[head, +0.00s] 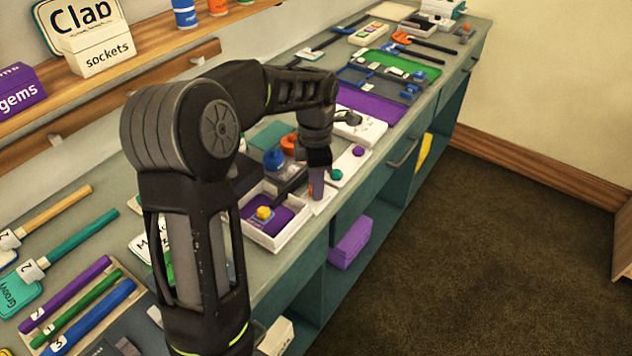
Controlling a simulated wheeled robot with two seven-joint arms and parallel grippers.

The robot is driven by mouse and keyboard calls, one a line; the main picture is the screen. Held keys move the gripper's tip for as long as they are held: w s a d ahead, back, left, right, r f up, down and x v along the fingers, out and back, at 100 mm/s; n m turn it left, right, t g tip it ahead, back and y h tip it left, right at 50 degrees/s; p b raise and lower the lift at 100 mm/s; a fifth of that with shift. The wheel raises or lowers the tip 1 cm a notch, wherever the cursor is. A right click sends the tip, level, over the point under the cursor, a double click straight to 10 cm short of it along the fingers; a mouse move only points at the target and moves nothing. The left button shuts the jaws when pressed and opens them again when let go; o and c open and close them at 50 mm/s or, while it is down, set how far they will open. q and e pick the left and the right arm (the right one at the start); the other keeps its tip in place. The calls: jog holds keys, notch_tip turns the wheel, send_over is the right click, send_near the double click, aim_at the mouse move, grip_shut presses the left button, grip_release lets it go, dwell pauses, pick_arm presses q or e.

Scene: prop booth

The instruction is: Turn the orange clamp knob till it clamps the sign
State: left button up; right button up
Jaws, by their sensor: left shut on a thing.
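My left gripper (317,184) points down at the front edge of the counter, just right of a white tray. It is shut on a small orange piece, which looks like the orange clamp knob (311,188); the fingers hide most of it. A small white base (322,204) shows under the fingertips. A dark bar beside the gripper runs over the tray. I cannot tell whether a sign sits in the clamp. My right gripper is not in view.
A blue knob (273,158) and an orange ring (290,144) stand behind. Paddle signs, including a green one (20,291), lie at left. My arm hides part of the counter (125,237).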

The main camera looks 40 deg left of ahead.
pick_arm(q)
grip_shut()
